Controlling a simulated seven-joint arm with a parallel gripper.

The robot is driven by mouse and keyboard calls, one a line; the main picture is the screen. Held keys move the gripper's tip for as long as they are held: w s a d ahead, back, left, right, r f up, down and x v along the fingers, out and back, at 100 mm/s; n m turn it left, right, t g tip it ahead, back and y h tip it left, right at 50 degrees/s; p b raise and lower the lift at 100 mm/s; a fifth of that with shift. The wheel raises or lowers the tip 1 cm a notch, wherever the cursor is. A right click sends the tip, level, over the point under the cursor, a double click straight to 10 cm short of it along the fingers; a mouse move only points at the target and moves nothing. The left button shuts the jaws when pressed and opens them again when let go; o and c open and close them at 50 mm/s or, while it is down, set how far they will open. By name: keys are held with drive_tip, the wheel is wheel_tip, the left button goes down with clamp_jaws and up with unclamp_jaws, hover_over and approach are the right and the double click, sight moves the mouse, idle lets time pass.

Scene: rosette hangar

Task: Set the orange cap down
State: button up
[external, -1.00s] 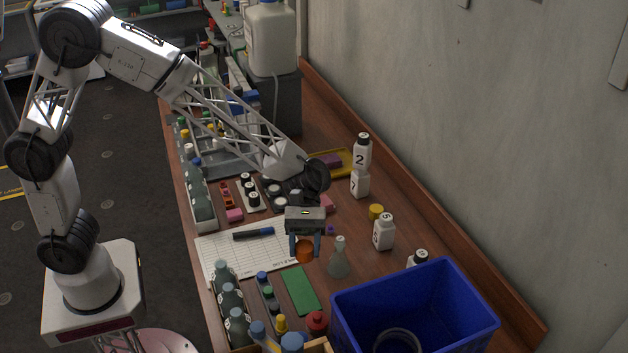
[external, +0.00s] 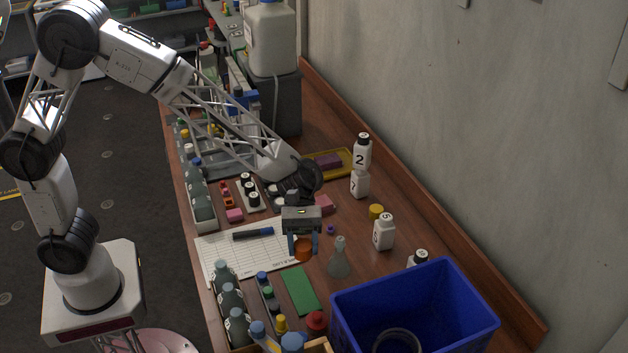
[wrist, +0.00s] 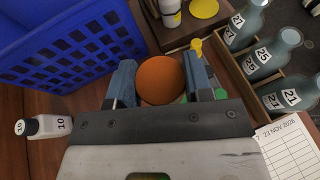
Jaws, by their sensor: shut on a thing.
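The orange cap (external: 304,250) is between the two blue-grey fingers of my gripper (external: 303,243). In the wrist view the cap (wrist: 160,80) is a round orange disc, with a finger of my gripper (wrist: 160,84) on each side. The gripper is shut on it and points down, close above or at the bench by the right edge of the white printed sheet (external: 222,258). I cannot tell whether the cap touches the surface.
A blue crate (external: 460,300) stands at the front right. A glass flask (external: 339,262) is just right of the gripper, and a green rectangle (external: 300,290) lies in front. White bottle 5 (external: 384,234) and a yellow cap (external: 376,211) are further right. Numbered bottles (external: 232,298) line the left.

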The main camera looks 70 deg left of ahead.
drive_tip(key=a+f+n+t, duration=0.3)
drive_tip(key=a+f+t, duration=0.1)
drive_tip(key=a+f, duration=0.2)
drive_tip(key=shift+a+f+n+h, duration=0.2)
drive_tip(key=shift+a+n+h, duration=0.1)
drive_tip(key=shift+a, duration=0.1)
drive_tip(key=shift+s+f, duration=0.1)
hover_over(295, 278)
drive_tip(key=shift+f, duration=3.05)
drive_tip(key=shift+f, duration=1.85)
drive_tip(key=shift+f, duration=0.2)
drive_tip(key=o, duration=0.9)
drive_tip(key=shift+r, duration=0.2)
